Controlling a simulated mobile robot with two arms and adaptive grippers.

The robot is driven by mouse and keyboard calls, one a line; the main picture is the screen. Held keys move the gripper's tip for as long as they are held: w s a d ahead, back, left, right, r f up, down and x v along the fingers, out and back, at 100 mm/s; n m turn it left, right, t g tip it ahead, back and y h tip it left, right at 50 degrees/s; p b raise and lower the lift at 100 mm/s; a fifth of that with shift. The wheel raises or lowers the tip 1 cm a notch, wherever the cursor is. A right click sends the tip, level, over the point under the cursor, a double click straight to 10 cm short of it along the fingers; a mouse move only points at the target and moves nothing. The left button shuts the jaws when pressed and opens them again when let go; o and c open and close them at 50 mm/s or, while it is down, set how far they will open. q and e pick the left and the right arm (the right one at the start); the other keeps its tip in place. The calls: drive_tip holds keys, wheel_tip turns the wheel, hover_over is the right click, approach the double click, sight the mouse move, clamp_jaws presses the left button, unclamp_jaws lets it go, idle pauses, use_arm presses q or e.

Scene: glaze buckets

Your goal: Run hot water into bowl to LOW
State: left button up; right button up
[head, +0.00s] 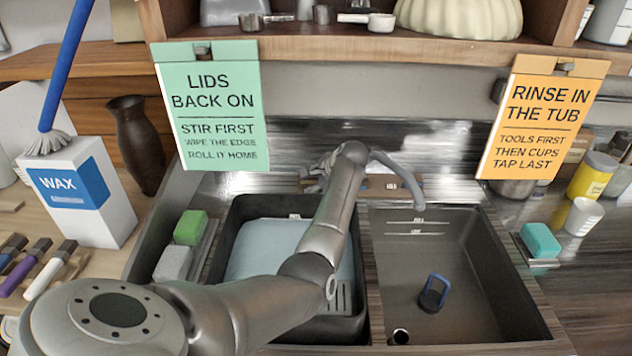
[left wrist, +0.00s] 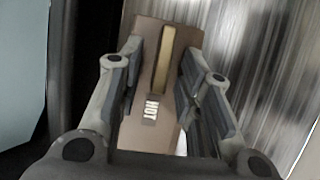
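The right-hand sink bowl (head: 440,290) is grey and looks empty of water, with pale level marks (head: 415,228) on its back wall, too small to read surely. The curved tap spout (head: 405,182) hangs over its back left corner. In the left wrist view a brass lever (left wrist: 164,58) stands on a brown plate with a HOT label (left wrist: 151,108). My left gripper (left wrist: 160,82) is open, one finger on each side of the lever, with gaps showing. In the head view my forearm mostly hides it near the tap plate (head: 385,186). My right gripper is out of view.
A dark tub (head: 232,222) with pale blue liquid stands left of the bowl, under my left arm. A blue-and-black item (head: 433,294) and a drain lie in the bowl. A green sponge (head: 190,227) and teal sponge (head: 540,240) flank the sink. Two signs hang above.

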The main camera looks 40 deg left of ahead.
use_arm(q)
drive_tip(key=shift+a+f, duration=0.1)
clamp_jaws()
idle(0.4)
drive_tip(key=shift+w+a+r+n+h+p, duration=0.1)
drive_tip(key=shift+r+n+h+p, duration=0.2)
drive_tip(key=shift+n, duration=0.6)
drive_tip(key=shift+w+a+n+g+h+p, duration=0.1)
drive_tip(key=shift+n+g+h+p, duration=0.3)
drive_tip(key=shift+n, duration=0.8)
drive_tip(key=n, duration=0.1)
drive_tip(key=n+h, duration=0.1)
drive_tip(key=n, duration=0.2)
drive_tip(key=shift+a+r+g+h, duration=0.1)
drive_tip(key=shift+a+g+h, duration=0.2)
drive_tip(key=shift+h, duration=0.1)
drive_tip(key=shift+a+n+h+p, duration=0.15)
drive_tip(key=shift+n+h, duration=0.15)
drive_tip(key=shift+n, duration=0.45)
drive_tip(key=shift+n+h+p, duration=0.15)
drive_tip(key=shift+n+h, duration=0.15)
drive_tip(key=shift+n, duration=0.45)
